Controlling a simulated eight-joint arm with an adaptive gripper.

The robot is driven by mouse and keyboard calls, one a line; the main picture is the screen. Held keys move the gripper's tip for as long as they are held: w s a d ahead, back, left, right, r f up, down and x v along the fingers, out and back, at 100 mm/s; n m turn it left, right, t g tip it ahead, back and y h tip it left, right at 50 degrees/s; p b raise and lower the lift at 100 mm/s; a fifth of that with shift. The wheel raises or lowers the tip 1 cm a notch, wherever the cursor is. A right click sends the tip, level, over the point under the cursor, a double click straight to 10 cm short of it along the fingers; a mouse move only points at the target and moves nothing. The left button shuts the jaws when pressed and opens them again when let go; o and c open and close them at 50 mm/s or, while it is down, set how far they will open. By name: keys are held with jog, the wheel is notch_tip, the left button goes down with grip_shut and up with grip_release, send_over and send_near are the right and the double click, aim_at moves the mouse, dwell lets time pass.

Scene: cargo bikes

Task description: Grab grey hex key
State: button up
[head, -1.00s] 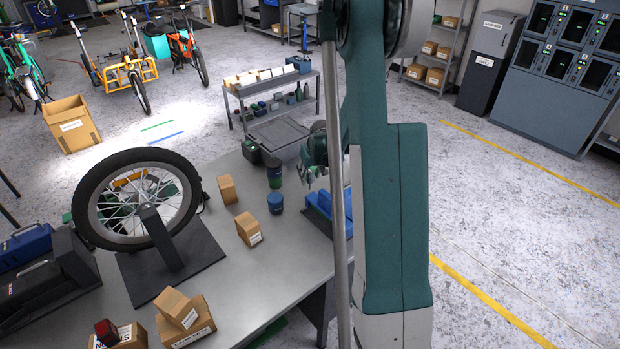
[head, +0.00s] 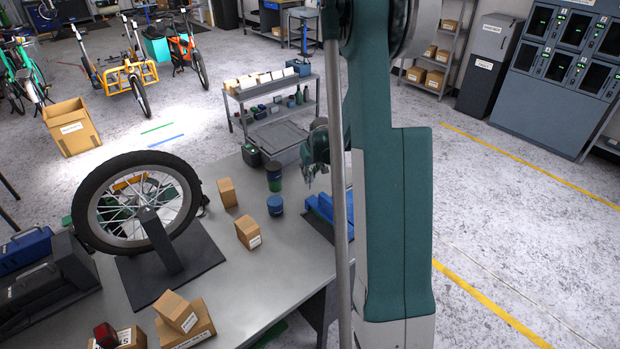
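My gripper (head: 312,172) hangs over the right side of the workbench (head: 235,290), close to a blue block-shaped holder (head: 322,209). It is partly behind my own arm, and its fingers are too small to tell whether they are open or shut. I cannot make out a grey hex key in the head view. It may be hidden by my arm or be too small to see.
A wheel on a stand (head: 172,248) fills the bench's left side. Small cardboard boxes (head: 248,231), a blue tin (head: 275,205) and a dark green cylinder (head: 274,178) stand near the middle. A grey shelf trolley (head: 262,92) is behind.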

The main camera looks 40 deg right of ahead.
jog(key=shift+r, duration=3.85)
